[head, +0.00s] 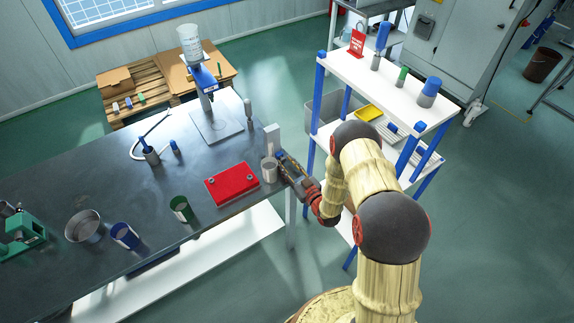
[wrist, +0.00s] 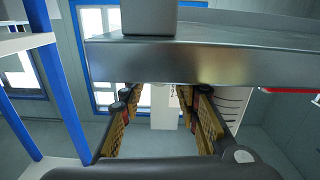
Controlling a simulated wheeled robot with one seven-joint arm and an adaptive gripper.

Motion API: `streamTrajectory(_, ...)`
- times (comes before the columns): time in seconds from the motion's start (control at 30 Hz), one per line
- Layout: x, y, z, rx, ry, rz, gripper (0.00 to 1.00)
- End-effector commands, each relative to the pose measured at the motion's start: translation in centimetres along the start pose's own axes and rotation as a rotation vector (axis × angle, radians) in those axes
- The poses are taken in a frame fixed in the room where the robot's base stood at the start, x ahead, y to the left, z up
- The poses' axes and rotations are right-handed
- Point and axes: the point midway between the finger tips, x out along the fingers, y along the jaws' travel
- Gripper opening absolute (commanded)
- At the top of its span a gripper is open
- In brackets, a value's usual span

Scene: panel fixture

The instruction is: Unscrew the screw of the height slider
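My gripper (head: 287,165) is at the right end of the dark table, close to a pale upright block (head: 272,138) and a grey cup-like cylinder (head: 269,170). In the wrist view my gripper (wrist: 168,100) has its two yellow-padded fingers apart. A white upright piece (wrist: 163,112) with small dark marks shows in the gap, beyond the fingertips; I see no contact. A grey metal edge (wrist: 200,62) crosses above the fingers, with a grey block (wrist: 149,16) above it. I cannot make out the screw or say for certain which part is the height slider.
The table (head: 110,190) holds a red plate (head: 232,184), a green cup (head: 182,208), a blue cup (head: 125,236) and a blue stand (head: 204,78) on a grey base. A white-and-blue shelf (head: 345,70) stands right of the table, close to my arm.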

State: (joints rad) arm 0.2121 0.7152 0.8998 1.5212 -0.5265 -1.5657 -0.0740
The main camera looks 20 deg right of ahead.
Motion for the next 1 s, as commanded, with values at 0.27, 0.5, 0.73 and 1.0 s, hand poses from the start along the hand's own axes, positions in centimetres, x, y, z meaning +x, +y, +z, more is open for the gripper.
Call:
streamTrajectory(0.27,0.0,0.0,0.0,0.0,0.0,0.0,0.38)
streamTrajectory(0.5,-1.3,0.1,0.0,0.001,-0.001,0.002,0.38)
streamTrajectory(0.73,-5.7,0.2,0.1,0.003,-0.002,0.004,0.38)
streamTrajectory(1.0,-10.4,0.1,0.1,0.001,-0.002,0.002,0.38)
